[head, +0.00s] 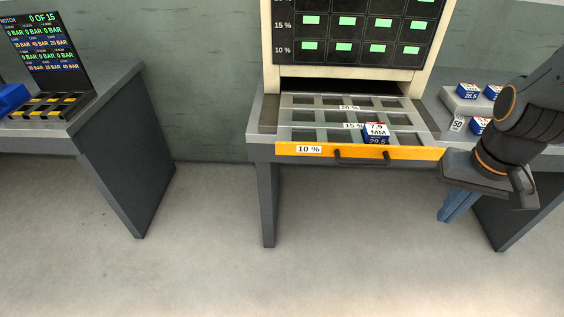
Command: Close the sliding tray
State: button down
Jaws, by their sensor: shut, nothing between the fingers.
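The sliding tray (415,153) is pulled out toward me from under the cream cabinet (350,78). It has an orange front marked 10 %, a dark bar handle (362,160) and rows of square compartments. A dark gap shows between the cabinet and the tray's back. One blue block with a white label reading 7.9 MM (376,137) is in the tray's front row, right of the middle. My gripper (446,218) is at the right, with blue fingers pointing down, shut and empty. In the picture it is lower right of the tray's front, apart from the handle.
Several blue blocks stand on and beside a grey stand (462,103) on the right bench, partly behind my arm. The cabinet carries a dark panel of green lights. A left table (120,100) holds a screen (42,52) and a blue item (12,97). The floor in front is clear.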

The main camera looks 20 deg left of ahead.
aim_at(310, 123)
jog(key=z, duration=0.85)
jog(key=i, duration=0.6)
jog(key=u, duration=1.45)
